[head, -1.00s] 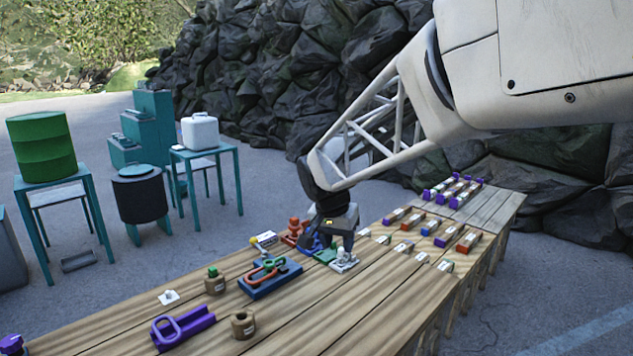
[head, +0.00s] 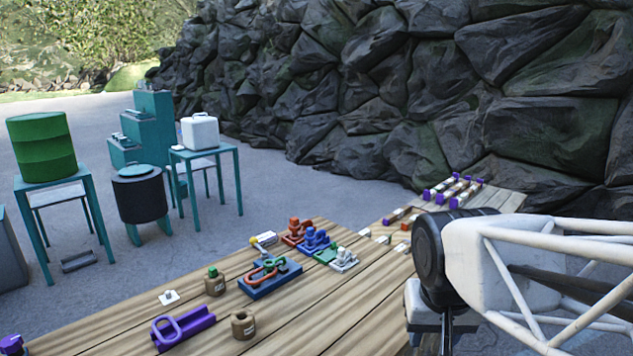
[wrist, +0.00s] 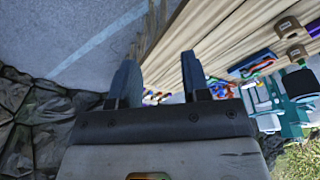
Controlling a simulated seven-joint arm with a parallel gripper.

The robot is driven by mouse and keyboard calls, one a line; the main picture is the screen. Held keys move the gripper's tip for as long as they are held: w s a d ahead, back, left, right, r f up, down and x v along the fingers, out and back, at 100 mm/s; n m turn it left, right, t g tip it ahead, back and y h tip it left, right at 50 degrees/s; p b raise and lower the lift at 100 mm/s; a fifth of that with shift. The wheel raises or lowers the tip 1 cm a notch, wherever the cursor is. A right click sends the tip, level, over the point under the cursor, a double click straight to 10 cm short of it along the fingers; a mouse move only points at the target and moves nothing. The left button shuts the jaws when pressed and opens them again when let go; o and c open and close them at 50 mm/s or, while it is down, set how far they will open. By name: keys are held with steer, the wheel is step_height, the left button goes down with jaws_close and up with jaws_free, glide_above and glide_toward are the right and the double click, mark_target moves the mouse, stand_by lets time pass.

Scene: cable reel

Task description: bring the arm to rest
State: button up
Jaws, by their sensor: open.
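My gripper (wrist: 160,80) shows in the wrist view with its two dark fingers spread apart and nothing between them. In the head view my arm is at the lower right, over the near right side of the wooden table (head: 330,310); the fingertips are out of that view. The gripper is clear of the parts on the table.
Red, blue, green and white parts stand mid-table, with the white one (head: 344,259) nearest my arm. A blue tray (head: 270,282), a purple part (head: 183,328) and brown pots (head: 243,325) lie left. Purple-ended blocks (head: 453,190) lie at the far end. Dark rocks (head: 400,90) rise behind.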

steer(key=s+d+f+n, duration=0.1)
steer(key=s+f, duration=0.1)
steer(key=s, duration=0.3)
steer(key=shift+s, duration=0.4)
